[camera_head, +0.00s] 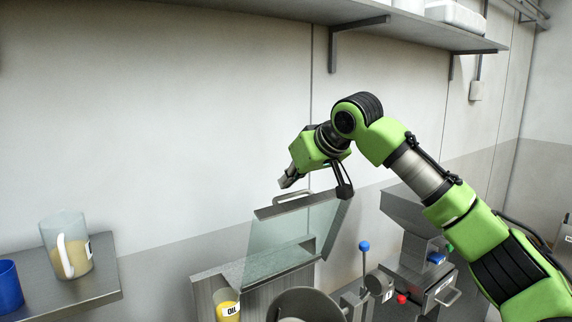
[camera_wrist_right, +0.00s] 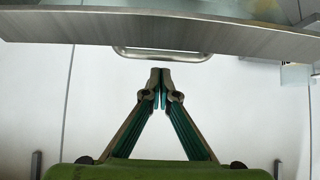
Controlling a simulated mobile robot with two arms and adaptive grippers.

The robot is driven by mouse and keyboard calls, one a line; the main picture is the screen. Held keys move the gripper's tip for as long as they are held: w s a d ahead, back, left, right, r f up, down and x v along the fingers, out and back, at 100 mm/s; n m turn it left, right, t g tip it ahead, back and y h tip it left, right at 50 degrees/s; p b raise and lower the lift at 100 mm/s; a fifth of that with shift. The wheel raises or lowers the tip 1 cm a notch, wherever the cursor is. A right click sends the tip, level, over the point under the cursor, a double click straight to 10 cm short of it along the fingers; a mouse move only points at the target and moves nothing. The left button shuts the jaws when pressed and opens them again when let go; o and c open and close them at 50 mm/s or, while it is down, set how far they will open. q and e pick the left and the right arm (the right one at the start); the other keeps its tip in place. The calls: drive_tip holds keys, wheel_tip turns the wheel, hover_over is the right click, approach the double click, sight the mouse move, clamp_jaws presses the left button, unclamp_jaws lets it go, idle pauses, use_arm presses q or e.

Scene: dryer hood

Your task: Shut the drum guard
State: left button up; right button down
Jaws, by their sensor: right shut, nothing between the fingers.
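The drum guard (camera_head: 290,238) is a see-through greenish panel with a metal top rim, standing raised and tilted above the machine in the head view. A bar handle (camera_head: 290,197) sits on its rim. My right gripper (camera_head: 287,182) is shut and empty, just above the handle in the head view. In the right wrist view, the shut fingertips (camera_wrist_right: 160,72) lie close to the handle (camera_wrist_right: 125,52) and the metal rim (camera_wrist_right: 100,35). I cannot tell whether they touch the handle. My left gripper is not in view.
A metal machine body (camera_head: 205,290) lies below the guard, with a yellow oil container (camera_head: 228,309). A blue-knobbed lever (camera_head: 364,258) stands to the right. A side shelf (camera_head: 105,285) holds a jug (camera_head: 75,240) and blue cup (camera_head: 10,286). A wall shelf (camera_head: 400,28) hangs above.

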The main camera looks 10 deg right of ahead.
drive_tip(key=shift+s+d+f, duration=0.1)
drive_tip(key=shift+s+d, duration=0.3)
drive_tip(key=shift+s, duration=0.4)
drive_tip(key=shift+f, duration=0.15)
drive_tip(key=shift+w+a+f, duration=0.15)
drive_tip(key=shift+w+a, duration=0.05)
drive_tip(key=shift+w, duration=0.05)
drive_tip(key=shift+s, duration=0.1)
